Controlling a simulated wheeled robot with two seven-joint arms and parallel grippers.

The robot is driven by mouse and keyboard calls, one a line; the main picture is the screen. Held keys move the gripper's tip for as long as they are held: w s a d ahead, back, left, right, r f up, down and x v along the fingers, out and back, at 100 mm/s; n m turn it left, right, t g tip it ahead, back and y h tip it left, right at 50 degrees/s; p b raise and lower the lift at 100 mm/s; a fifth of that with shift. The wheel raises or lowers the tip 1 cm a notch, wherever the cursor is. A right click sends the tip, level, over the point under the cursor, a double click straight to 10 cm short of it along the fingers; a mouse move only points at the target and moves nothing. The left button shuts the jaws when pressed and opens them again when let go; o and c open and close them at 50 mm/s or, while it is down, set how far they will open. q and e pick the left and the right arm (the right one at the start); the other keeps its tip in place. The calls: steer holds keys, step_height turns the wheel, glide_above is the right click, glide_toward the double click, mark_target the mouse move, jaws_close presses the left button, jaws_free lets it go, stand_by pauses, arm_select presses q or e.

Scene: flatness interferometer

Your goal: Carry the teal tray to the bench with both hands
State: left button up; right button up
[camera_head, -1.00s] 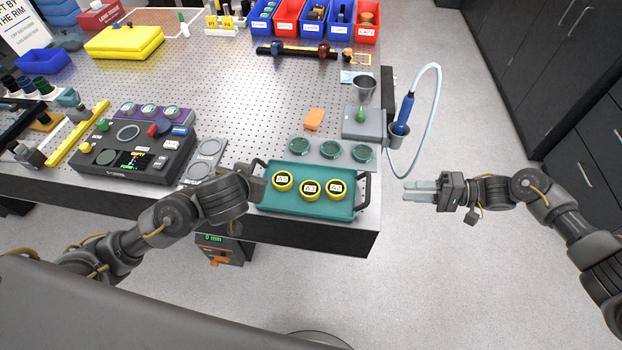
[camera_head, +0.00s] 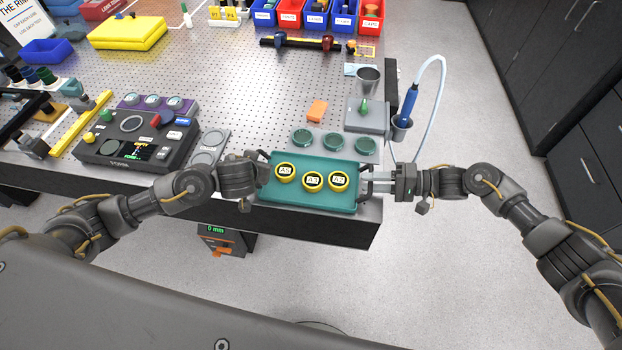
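The teal tray (camera_head: 310,203) lies flat on the near right edge of the perforated bench, with a dark handle at each end. It holds three round yellow-rimmed pieces (camera_head: 312,181) with dark labels. My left gripper (camera_head: 263,170) is at the tray's left handle; its fingers are mostly hidden by its own body, so its grip cannot be seen. My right gripper (camera_head: 378,186) is at the right handle, pointing left, its two pale fingers apart and reaching the handle. Whether they touch it is unclear.
Several green round pieces (camera_head: 333,141) sit on a plate just behind the tray. A control box (camera_head: 137,146) stands left. Floor is clear at right.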

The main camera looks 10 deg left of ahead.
arm_select(q)
steer(key=shift+w+f, duration=0.2)
steer(key=shift+w, duration=0.05)
arm_select(e)
steer(key=shift+a+f, duration=0.1)
steer(key=shift+a, duration=0.2)
arm_select(q)
steer(key=c, duration=0.4)
arm_select(e)
steer(key=c, duration=0.4)
arm_select(q)
jaws_close()
arm_select(e)
jaws_close()
